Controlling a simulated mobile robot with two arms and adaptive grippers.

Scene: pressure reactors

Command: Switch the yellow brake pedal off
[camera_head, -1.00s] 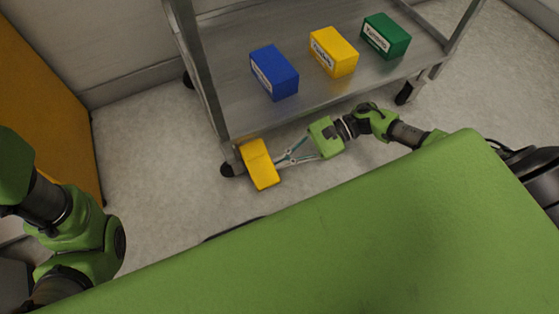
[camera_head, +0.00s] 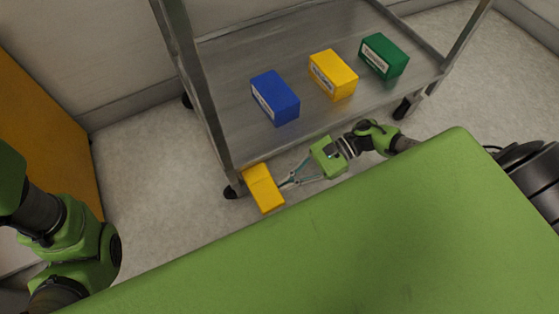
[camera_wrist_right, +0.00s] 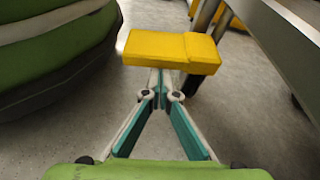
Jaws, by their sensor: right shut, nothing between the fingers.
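The yellow brake pedal (camera_head: 264,187) sits low at the near left corner of the metal cart, by its caster. In the right wrist view the pedal (camera_wrist_right: 168,50) lies across the top centre, just beyond my fingertips. My right gripper (camera_head: 287,182) reaches in from the right, with its fingertips at the pedal's right side. In the right wrist view its fingers (camera_wrist_right: 160,82) come together with nothing between them; I cannot tell whether they touch the pedal. My left gripper is outside the views; only my left arm shows at the left of the head view.
The metal cart (camera_head: 222,125) stands on casters (camera_head: 231,191). Its lower shelf holds a blue box (camera_head: 275,98), a yellow box (camera_head: 333,74) and a green box (camera_head: 384,56). An orange panel (camera_head: 45,135) stands at the left. Grey floor (camera_head: 150,170) is clear between panel and cart.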

